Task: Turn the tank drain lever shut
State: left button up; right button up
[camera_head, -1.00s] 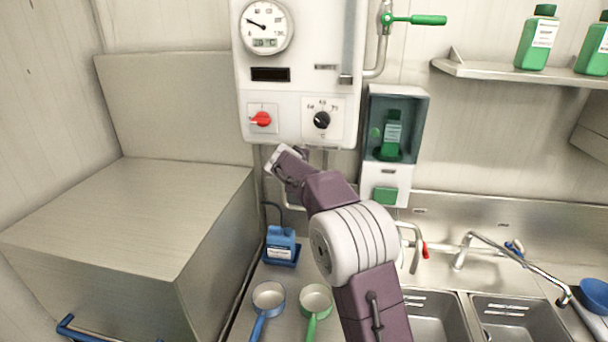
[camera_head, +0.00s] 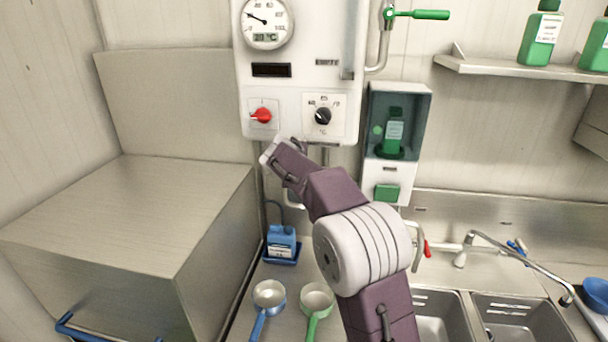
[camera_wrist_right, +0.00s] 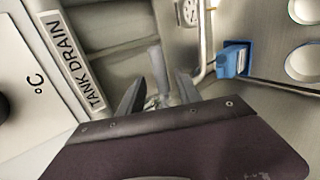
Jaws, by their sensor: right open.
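The tank drain lever (camera_wrist_right: 157,70) is a grey handle in the right wrist view, close to the TANK DRAIN label (camera_wrist_right: 74,58). My right gripper (camera_wrist_right: 158,93) is open there, with one dark finger on each side of the lever's lower part. I cannot tell whether either finger touches it. In the head view my right gripper (camera_head: 282,147) is at the bottom edge of the white wall tank (camera_head: 290,95), and I cannot make out the lever there. My left gripper is not in view.
The tank has a red knob (camera_head: 262,116) and a black dial (camera_head: 323,117). A soap dispenser (camera_head: 388,172) hangs to its right. Below are a blue bottle (camera_head: 281,241), a blue pan (camera_head: 269,294), a green pan (camera_head: 317,297) and sinks (camera_head: 520,318). A steel box (camera_head: 130,200) stands left.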

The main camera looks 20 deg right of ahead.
jog(key=b+v, duration=0.1)
jog(key=v, duration=0.5)
